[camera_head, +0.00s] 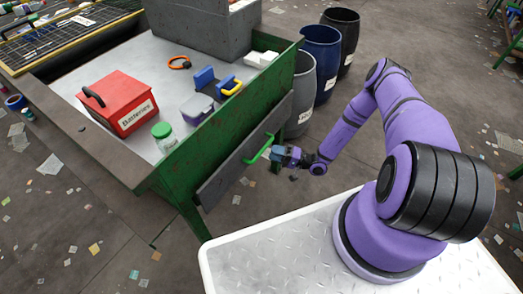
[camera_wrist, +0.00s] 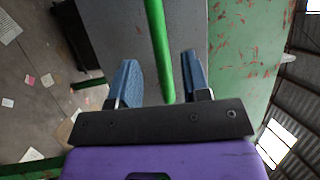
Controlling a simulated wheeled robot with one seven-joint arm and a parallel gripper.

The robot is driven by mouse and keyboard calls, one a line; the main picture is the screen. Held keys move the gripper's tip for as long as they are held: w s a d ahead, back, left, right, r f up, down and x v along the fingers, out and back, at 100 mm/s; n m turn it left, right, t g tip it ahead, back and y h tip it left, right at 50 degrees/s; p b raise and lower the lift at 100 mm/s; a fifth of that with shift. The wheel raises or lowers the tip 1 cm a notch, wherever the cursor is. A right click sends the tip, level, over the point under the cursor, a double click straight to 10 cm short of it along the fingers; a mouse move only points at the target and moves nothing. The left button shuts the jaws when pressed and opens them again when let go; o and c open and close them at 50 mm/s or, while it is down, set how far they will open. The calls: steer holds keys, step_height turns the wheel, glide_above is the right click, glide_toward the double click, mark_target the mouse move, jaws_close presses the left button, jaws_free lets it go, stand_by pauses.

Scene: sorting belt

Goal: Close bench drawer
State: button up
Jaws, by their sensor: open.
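The bench drawer (camera_head: 228,167) has a grey front on the near side of the green bench (camera_head: 172,178). A green bar handle (camera_head: 258,149) sticks out from it. In the wrist view the drawer front (camera_wrist: 200,40) fills the upper middle, with the handle (camera_wrist: 157,45) running down from the top. My gripper (camera_head: 277,153) is at the handle. In the wrist view my gripper (camera_wrist: 160,75) is open, and the handle's lower end lies between its two blue fingers, nearer the right one. Whether a finger touches the handle I cannot tell. How far the drawer stands out is unclear.
On the bench top stand a red batteries box (camera_head: 120,103), a green-lidded jar (camera_head: 163,136) and a blue clamp-like tool (camera_head: 204,78). Grey, blue and black bins (camera_head: 321,57) stand behind my arm. Paper scraps litter the floor.

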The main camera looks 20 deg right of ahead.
mark_target(263, 148)
steer(key=shift+x, duration=2.7)
steer(key=shift+w, duration=0.1)
